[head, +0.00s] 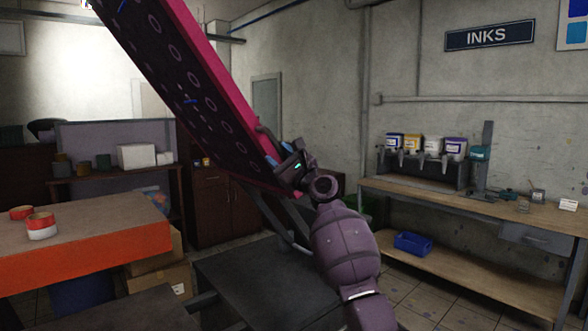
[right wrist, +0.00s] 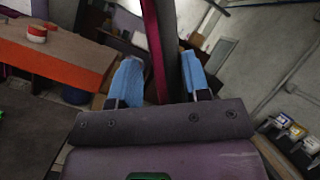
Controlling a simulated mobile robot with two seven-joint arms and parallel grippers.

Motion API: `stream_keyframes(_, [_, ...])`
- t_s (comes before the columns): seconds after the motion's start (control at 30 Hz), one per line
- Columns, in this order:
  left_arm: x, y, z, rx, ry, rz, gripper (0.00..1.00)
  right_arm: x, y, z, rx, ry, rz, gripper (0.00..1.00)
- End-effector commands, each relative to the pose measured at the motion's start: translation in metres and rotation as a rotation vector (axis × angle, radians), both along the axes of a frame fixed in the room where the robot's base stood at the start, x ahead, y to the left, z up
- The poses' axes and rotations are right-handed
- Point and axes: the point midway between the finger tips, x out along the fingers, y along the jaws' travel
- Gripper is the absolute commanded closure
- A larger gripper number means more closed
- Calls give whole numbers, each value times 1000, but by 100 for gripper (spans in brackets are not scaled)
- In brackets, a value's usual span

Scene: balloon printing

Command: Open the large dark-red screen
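The large dark-red screen (head: 219,67) is raised and steeply tilted in the head view, its magenta edge running from the top left down to the middle. Its dark underside with ring patterns faces left. My right gripper (head: 280,165) is at the screen's lower end, near a dark bar-like handle (head: 262,133). In the right wrist view its blue fingers (right wrist: 160,72) are spread apart, with the screen's magenta edge (right wrist: 155,45) and a dark bar between them. Firm contact cannot be made out. My left gripper is not in view.
A dark flat platen (head: 265,285) lies below the screen. An orange-sided table (head: 85,240) with red-and-white rolls stands at left. A wooden bench (head: 440,205) with ink dispensers and a blue bin (head: 412,243) is at right. Open floor shows between.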

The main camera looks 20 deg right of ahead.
Motion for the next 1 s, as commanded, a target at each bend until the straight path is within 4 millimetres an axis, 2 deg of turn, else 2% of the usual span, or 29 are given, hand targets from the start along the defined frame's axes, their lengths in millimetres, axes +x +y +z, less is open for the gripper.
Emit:
stream_keyframes(0.53, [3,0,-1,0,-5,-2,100,-71,-32,-36,0,0,-1,59])
stream_keyframes(0.7, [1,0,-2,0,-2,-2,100,-81,-36,-40,1,0,-2,59])
stream_keyframes(1.0, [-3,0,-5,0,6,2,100,-82,-37,-41,1,0,-2,59])
